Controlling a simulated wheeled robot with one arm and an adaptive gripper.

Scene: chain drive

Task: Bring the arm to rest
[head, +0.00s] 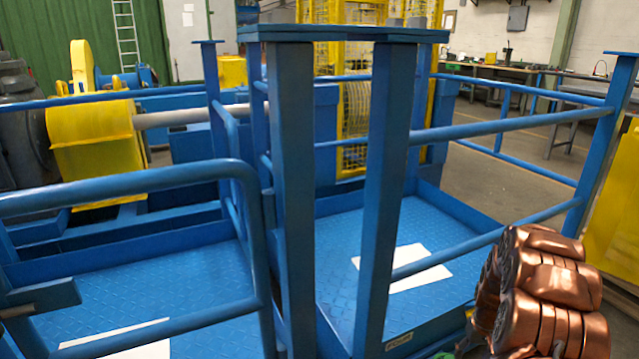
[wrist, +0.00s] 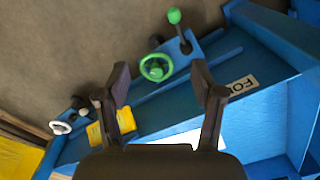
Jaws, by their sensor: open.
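My gripper (wrist: 162,82) shows in the wrist view with its two dark fingers spread apart and nothing between them. It is over the edge of a blue structure. A green handwheel (wrist: 155,68) lies just beyond and between the fingertips in the picture. A lever with a green knob (wrist: 174,16) stands further up on a blue bracket. A white-rimmed wheel (wrist: 60,128) is at the lower left, and a yellow block (wrist: 112,126) is partly hidden by the left finger. I cannot make out the gripper's fingers in the head view.
Blue railings (head: 510,125) and posts (head: 294,200) surround the blue tread-plate platform (head: 345,235), which carries white sheets (head: 405,268). A yellow drum (head: 95,150) on a shaft is at the left. Benches (head: 490,70) stand at the back right, with open floor (head: 480,170) before them.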

